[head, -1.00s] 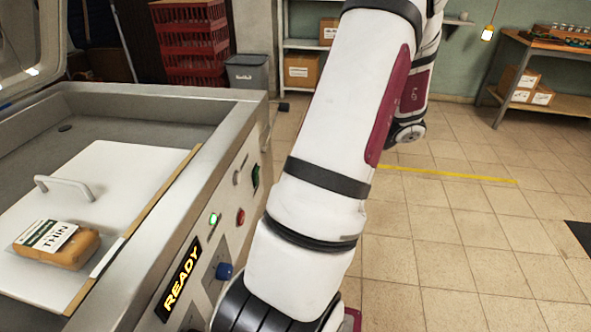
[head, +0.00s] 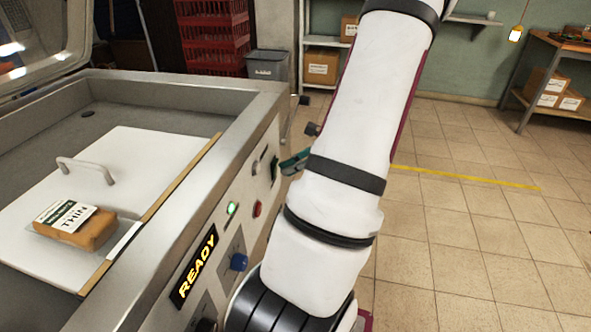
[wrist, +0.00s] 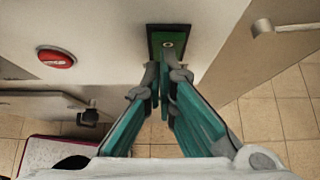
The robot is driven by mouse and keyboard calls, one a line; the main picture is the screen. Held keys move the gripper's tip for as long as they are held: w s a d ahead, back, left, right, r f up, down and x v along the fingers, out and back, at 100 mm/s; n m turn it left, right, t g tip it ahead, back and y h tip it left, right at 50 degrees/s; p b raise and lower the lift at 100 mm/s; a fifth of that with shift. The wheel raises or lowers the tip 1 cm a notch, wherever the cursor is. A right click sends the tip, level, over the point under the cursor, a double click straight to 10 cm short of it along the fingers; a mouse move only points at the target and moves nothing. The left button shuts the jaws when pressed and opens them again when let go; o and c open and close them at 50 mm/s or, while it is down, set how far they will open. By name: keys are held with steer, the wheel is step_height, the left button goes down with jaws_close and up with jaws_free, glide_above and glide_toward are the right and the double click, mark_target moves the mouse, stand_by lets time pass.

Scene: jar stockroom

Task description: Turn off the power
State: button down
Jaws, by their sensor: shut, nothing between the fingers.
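A green switch in a dark frame (wrist: 168,42) is set in the side panel of the metal machine (head: 192,90). In the head view the switch (head: 274,168) is at the far end of the panel. My gripper (wrist: 164,78) is shut and empty, with teal fingers pointing at the switch. Its tips cover the lower part of the switch; I cannot tell whether they touch it. In the head view the gripper (head: 292,163) is beside the switch, partly hidden by my arm. The display (head: 195,265) reads READY, and a green lamp (head: 232,208) is lit.
A red button (wrist: 57,57) is left of the switch in the wrist view. A blue knob (head: 239,262) is nearer on the panel. A labelled package (head: 78,226) lies on the white plate (head: 150,150) with a handle.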

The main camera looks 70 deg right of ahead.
steer(key=shift+w+r+g+p, duration=0.25)
steer(key=shift+w+g+p, duration=0.05)
steer(key=shift+p, duration=0.1)
stand_by(0.4)
steer(key=shift+r+p, duration=0.7)
steer(key=shift+r, duration=0.1)
